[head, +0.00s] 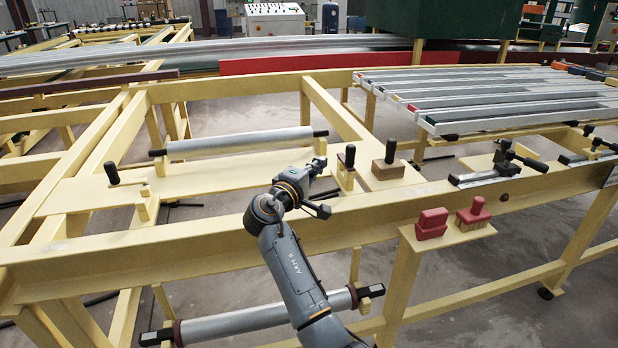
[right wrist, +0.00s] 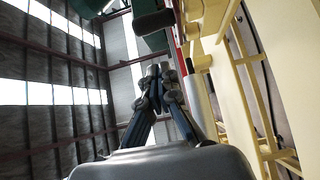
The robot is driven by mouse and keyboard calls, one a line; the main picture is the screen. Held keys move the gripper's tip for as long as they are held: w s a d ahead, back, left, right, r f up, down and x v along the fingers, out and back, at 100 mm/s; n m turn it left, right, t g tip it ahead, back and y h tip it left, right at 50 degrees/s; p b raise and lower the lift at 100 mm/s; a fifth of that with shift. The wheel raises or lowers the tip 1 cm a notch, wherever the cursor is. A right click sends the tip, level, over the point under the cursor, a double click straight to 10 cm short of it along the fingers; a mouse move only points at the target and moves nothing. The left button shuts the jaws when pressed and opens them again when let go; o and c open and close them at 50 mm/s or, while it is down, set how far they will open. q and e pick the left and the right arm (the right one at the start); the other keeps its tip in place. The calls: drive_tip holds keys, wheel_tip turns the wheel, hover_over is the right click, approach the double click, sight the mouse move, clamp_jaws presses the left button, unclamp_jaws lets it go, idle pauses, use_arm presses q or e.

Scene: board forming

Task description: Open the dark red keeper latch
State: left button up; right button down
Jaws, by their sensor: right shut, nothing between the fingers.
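In the head view, a small upright dark red piece with a black top (head: 346,158) stands on the yellow frame, right of the grey roller; it looks like the keeper latch. My right gripper (head: 318,166) is just left of it, with a small gap in the picture; I cannot tell whether they touch. In the right wrist view its fingers (right wrist: 158,72) are together and empty. A dark rounded handle or knob (right wrist: 155,22) shows above the fingertips there; I cannot tell which part it is. My left gripper is not in view.
A grey roller (head: 240,142) lies behind my right gripper. A brown block with a black knob (head: 388,162) stands right of the latch. A red block (head: 432,225) and a red brush (head: 473,215) sit on a front shelf. A black-handled lever (head: 112,173) stands at left.

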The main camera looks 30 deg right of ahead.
drive_tip(key=d+p, duration=0.1)
drive_tip(key=d, duration=0.4)
drive_tip(key=shift+d, duration=0.25)
